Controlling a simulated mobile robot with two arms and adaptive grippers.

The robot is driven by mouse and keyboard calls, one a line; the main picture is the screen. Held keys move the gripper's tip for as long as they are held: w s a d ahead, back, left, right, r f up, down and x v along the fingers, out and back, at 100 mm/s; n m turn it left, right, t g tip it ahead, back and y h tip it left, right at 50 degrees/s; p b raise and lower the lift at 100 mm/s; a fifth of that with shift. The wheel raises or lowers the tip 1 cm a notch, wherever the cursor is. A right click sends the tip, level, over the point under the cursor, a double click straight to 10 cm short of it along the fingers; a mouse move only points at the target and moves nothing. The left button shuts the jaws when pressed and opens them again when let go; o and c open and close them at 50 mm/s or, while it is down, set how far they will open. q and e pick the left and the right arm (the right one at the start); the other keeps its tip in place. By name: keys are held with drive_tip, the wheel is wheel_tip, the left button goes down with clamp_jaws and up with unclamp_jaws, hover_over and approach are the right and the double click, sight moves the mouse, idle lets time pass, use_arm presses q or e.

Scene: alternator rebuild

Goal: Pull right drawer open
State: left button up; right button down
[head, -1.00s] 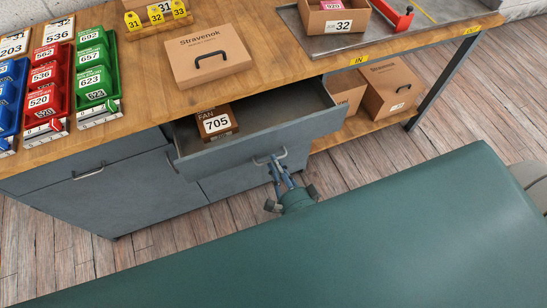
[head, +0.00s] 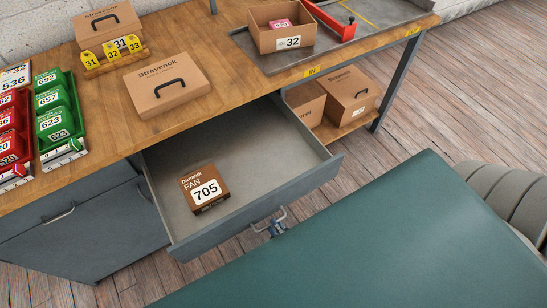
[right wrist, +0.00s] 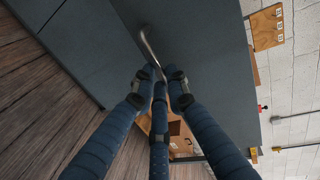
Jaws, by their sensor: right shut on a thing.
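The right drawer (head: 250,212) stands well out from under the wooden bench top. A brown box marked FAN 705 (head: 205,187) lies inside it, towards the left. My right gripper (head: 276,227) is at the drawer's front and shut on its metal handle. In the right wrist view the fingers of my right gripper (right wrist: 157,88) close around the handle (right wrist: 150,47); the dark drawer front (right wrist: 195,35) lies behind it. Most of the right gripper is hidden in the head view by my own green body part. My left gripper is not in view.
A closed Stravenok carton (head: 166,83) sits on the bench (head: 110,125) above the drawer. Red bins (head: 10,132) and green bins (head: 55,115) stand at the left. Cartons (head: 349,95) rest on the lower shelf at right. A closed left cabinet (head: 85,235) adjoins the drawer.

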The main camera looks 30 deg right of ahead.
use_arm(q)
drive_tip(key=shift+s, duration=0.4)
use_arm(e)
drive_tip(key=c, duration=1.7)
unclamp_jaws()
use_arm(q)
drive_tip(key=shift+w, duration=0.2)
use_arm(e)
drive_tip(key=v, duration=1.2)
drive_tip(key=shift+s, duration=0.1)
